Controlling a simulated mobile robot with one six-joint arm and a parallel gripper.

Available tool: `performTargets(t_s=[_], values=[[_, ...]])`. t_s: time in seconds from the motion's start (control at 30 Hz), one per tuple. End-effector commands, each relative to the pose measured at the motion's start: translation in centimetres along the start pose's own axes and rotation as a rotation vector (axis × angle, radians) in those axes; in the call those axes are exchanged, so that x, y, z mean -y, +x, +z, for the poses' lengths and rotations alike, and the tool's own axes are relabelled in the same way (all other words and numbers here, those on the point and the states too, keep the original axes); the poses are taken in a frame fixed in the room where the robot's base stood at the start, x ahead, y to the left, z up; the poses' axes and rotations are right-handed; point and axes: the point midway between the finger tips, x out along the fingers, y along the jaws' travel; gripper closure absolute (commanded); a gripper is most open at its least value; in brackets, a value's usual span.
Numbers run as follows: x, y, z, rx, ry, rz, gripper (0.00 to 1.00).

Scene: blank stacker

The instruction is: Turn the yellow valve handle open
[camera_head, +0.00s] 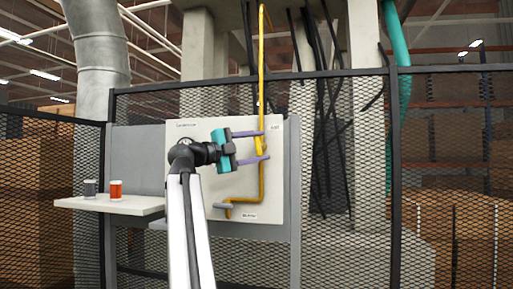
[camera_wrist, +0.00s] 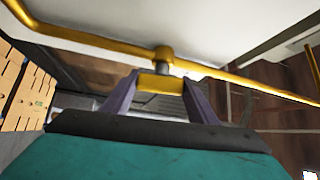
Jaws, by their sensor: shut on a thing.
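The yellow valve handle (camera_wrist: 160,83) shows in the wrist view as a short yellow block below the valve on the yellow pipe (camera_wrist: 95,39). My gripper (camera_wrist: 160,88) has its two purple fingers on either side of the handle, shut on it. In the head view, my gripper (camera_head: 264,146) reaches from the left to the yellow pipe (camera_head: 262,95) in front of the pale panel (camera_head: 190,133). The handle (camera_head: 259,146) is small there and lies between the fingers. How far it is turned is hard to tell.
A grey handle (camera_head: 223,206) sits low on the panel. Mesh fencing (camera_head: 450,150) stands on both sides.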

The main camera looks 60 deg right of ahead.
Motion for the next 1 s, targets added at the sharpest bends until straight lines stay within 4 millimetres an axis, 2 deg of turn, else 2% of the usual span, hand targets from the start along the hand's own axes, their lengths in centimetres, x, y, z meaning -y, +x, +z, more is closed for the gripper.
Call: performTargets(t_s=[0.03,0.3,0.87,0.9,1.0], values=[[0.58,0.16,0.10,0.000,0.028,0.019,0.69],[0.43,0.13,0.02,0.001,0.128,0.119,0.69],[0.34,0.06,0.00,0.003,0.159,0.148,0.69],[0.34,0.06,0.01,0.003,0.159,0.148,0.44],[0.29,0.03,0.02,0.003,0.158,0.149,0.28]])
